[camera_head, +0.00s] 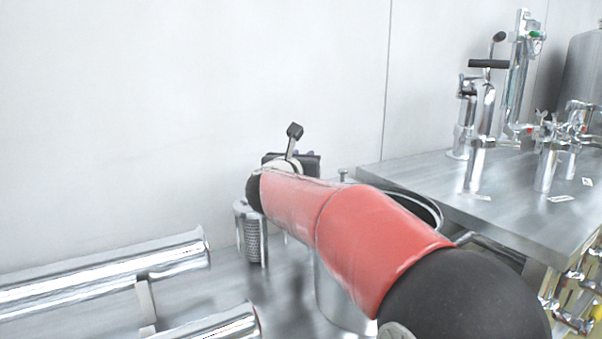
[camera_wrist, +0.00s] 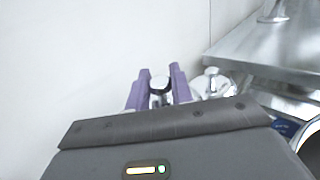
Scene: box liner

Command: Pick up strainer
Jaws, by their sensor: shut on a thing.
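A silver cylinder with a perforated wall (camera_head: 252,235), which looks like the strainer, stands upright left of my red arm in the head view. My arm hides part of its right side and top. My gripper shows in the wrist view (camera_wrist: 160,84) with two purple fingers pointing away from the camera. The fingers are shut on a shiny silver piece with a dark end (camera_wrist: 160,97). The lower part of that piece is hidden behind the grey gripper body. I cannot tell whether it joins the perforated cylinder. In the head view my arm mostly hides the gripper.
Large shiny pipes (camera_head: 100,280) lie at the lower left. A round open metal vessel (camera_head: 338,305) stands behind my arm. A steel counter (camera_head: 525,205) with several taps is on the right. A silver knob (camera_wrist: 213,80) is right of the fingers. A pale wall (camera_head: 180,100) closes the back.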

